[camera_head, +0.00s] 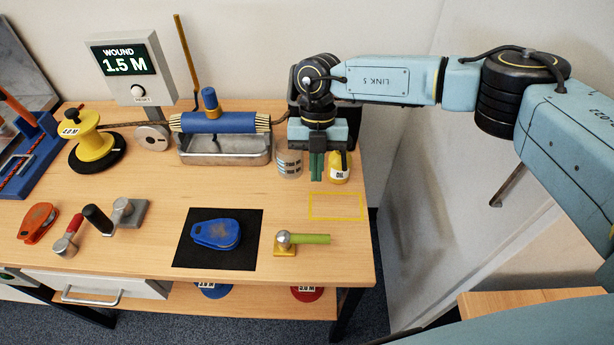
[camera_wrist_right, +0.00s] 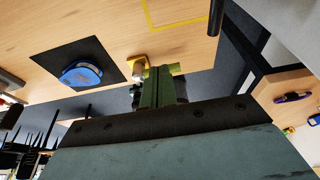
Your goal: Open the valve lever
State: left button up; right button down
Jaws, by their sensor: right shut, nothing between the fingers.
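The valve lever (camera_head: 310,239) is a green handle on a silver ball joint with a yellow base (camera_head: 284,250). It lies near the table's front right and points right in the head view. My right gripper (camera_head: 317,178) has green fingers, shut and empty, pointing down above the back right of the table, apart from the lever. In the right wrist view, the shut fingers (camera_wrist_right: 158,72) partly cover the green handle (camera_wrist_right: 175,68); the silver joint and yellow base (camera_wrist_right: 137,64) show beside them. My left gripper is not in view.
A blue tool (camera_head: 216,233) lies on a black mat (camera_head: 185,255) left of the lever. A grey can (camera_head: 289,165) and a yellow oil can (camera_head: 339,168) stand by the right gripper. A yellow outlined rectangle (camera_head: 335,206) behind the lever is bare. The table's right edge is close.

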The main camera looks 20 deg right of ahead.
aim_at(306, 240)
jog(key=x, duration=0.9)
jog(key=shift+s, duration=0.25)
jog(key=s, duration=0.1)
jog(key=s+p, duration=0.1)
jog(key=shift+s+a+r, duration=0.1)
jog(key=shift+s+a, duration=0.15)
jog(key=shift+a, duration=0.05)
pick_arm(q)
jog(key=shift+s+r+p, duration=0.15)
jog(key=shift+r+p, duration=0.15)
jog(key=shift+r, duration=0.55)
pick_arm(e)
jog(key=shift+s+a, duration=0.2)
jog(key=shift+s, duration=0.35)
